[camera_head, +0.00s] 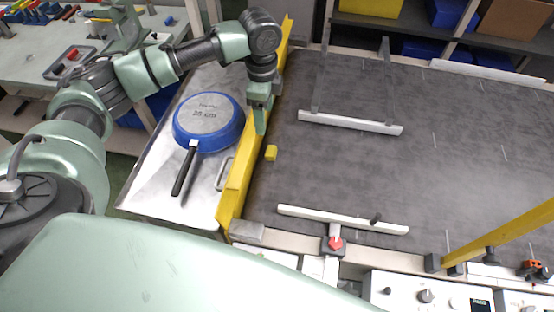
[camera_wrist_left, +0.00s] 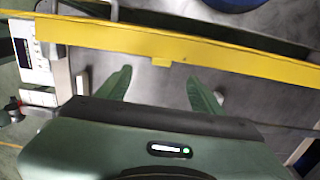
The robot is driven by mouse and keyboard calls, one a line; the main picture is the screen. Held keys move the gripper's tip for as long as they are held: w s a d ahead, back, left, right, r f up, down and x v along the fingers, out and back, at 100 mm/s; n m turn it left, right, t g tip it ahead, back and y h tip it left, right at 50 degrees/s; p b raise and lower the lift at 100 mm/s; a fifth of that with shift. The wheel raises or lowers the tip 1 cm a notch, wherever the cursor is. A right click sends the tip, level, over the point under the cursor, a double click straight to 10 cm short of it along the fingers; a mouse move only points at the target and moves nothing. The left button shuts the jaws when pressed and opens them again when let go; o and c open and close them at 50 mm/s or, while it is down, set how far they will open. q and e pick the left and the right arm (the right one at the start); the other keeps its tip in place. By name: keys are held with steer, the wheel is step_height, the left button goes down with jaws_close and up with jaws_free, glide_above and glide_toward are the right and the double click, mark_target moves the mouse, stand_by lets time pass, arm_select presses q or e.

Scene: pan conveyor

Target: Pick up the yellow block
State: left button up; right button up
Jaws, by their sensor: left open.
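The small yellow block (camera_head: 271,152) lies on the dark grey conveyor (camera_head: 340,165), close beside the yellow rail (camera_head: 236,185). In the left wrist view the block (camera_wrist_left: 161,62) shows as a small tab against the yellow rail (camera_wrist_left: 200,53), its colour nearly the same. My left gripper (camera_head: 260,128) points down near the rail, a little behind the block in the head view. In the left wrist view its two green fingers (camera_wrist_left: 158,78) are spread apart with nothing between them, and the block shows beyond the gap between their tips. My right gripper is not seen.
A blue pan (camera_head: 208,122) lies bottom up on a metal table (camera_head: 150,190) left of the rail. The conveyor's middle is clear.

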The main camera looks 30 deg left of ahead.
arm_select(q)
steer(key=b, duration=0.5)
glide_toward(270, 150)
steer(key=shift+s+a, duration=0.15)
steer(key=shift+a, duration=0.1)
steer(key=shift+s+f, duration=0.1)
steer(key=shift+f, duration=0.4)
steer(key=f, duration=0.7)
steer(key=shift+w+d+f+p, duration=0.2)
steer(key=shift+f+p, duration=0.15)
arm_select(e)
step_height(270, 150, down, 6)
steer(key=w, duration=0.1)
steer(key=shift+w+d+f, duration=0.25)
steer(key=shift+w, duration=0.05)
arm_select(q)
steer(key=c, duration=1.4)
